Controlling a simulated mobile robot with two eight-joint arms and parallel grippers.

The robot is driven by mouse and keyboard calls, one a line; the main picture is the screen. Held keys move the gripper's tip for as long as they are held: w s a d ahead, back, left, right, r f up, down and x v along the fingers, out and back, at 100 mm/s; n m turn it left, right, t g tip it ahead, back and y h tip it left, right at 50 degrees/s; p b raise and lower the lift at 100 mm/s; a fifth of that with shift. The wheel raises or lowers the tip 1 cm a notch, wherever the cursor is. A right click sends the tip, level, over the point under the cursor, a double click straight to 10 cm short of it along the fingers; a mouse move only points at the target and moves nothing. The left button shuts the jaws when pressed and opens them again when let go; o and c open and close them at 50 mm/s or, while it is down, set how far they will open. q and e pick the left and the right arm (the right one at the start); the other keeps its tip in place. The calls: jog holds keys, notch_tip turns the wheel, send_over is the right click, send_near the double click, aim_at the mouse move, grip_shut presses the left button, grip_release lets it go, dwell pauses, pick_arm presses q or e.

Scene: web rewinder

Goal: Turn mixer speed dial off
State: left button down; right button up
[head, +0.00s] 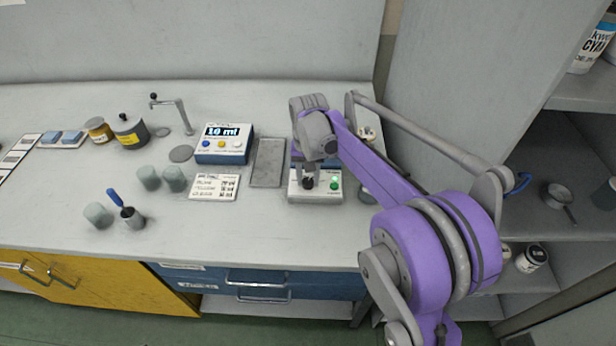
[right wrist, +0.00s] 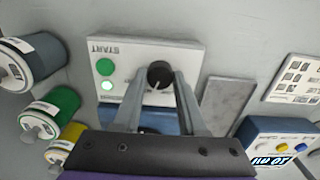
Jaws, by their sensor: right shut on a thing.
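The mixer's white control panel (head: 318,195) is on the bench right of centre in the head view, and it fills the upper middle of the right wrist view (right wrist: 140,50). The black mixer speed dial (right wrist: 159,73) is on it, also seen in the head view (head: 308,184). A green button (right wrist: 105,67) and a lit green lamp (right wrist: 107,86) are beside it. My right gripper (right wrist: 158,80) comes down from above, with its fingers shut on the dial from both sides. The dial's pointer is hard to read. My left gripper is out of view.
A grey tray (head: 268,165) and a blue "10 ml" device (head: 222,150) stand left of the panel. Coloured jars (right wrist: 54,104) stand close on its other side in the wrist view. A shelf unit (head: 560,150) is at the right.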

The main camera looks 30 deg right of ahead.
grip_shut()
jog(key=shift+n, duration=0.3)
jog(key=n, duration=0.3)
jog(key=shift+p, duration=0.35)
jog(key=n, duration=0.5)
jog(key=shift+n+p, duration=0.3)
jog(key=shift+p, duration=0.05)
jog(key=n, duration=0.4)
jog(key=shift+n, duration=0.3)
jog(key=shift+n+p, duration=0.3)
jog(key=shift+n, duration=1.8)
